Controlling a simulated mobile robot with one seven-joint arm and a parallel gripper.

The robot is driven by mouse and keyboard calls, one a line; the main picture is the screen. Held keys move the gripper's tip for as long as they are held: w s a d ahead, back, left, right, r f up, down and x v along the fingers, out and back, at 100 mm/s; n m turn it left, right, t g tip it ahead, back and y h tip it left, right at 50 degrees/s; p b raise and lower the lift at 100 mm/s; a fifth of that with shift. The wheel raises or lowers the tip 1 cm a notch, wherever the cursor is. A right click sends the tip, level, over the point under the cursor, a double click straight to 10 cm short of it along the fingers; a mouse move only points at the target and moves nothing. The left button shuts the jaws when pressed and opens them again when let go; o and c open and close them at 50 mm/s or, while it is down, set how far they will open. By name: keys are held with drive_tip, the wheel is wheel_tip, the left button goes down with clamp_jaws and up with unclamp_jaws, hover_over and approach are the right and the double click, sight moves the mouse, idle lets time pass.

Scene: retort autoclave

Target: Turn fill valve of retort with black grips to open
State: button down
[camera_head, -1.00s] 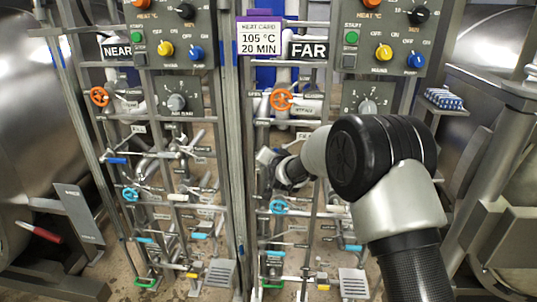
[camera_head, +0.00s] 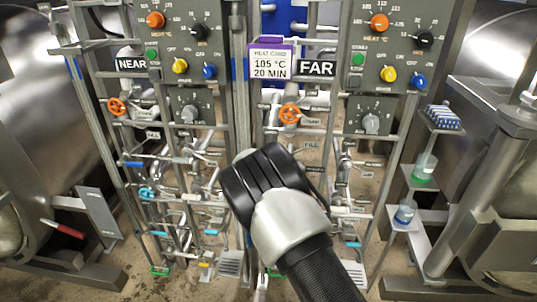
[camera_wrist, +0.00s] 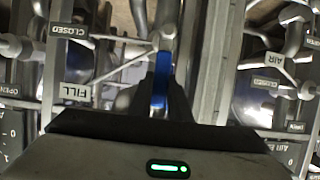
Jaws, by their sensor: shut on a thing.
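A blue valve handle (camera_wrist: 160,75) stands between my fingers in the wrist view. My gripper (camera_wrist: 160,92) is shut on it. A FILL label (camera_wrist: 75,92) is just left of the handle, with a CLOSED label (camera_wrist: 69,30) above it. In the head view my arm covers the gripper and the held valve, in front of the FAR panel's lower left pipework. The FAR sign (camera_head: 317,67) and NEAR sign (camera_head: 131,64) mark the two panels. The left retort's door handle has a red grip (camera_head: 68,230). Black grips are not visible.
An orange wheel (camera_head: 290,113) sits above my arm on the FAR panel. The NEAR panel has its own blue handle (camera_head: 134,164) and cyan wheel (camera_head: 146,194). Steel pipes and posts crowd both sides. Shelves with bottles (camera_head: 425,165) stand at the right.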

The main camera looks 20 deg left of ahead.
drive_tip(key=shift+a+r, duration=0.15)
drive_tip(key=c, duration=1.6)
unclamp_jaws()
drive_tip(key=shift+c, duration=0.2)
drive_tip(key=v, duration=1.7)
drive_tip(key=shift+s, duration=0.25)
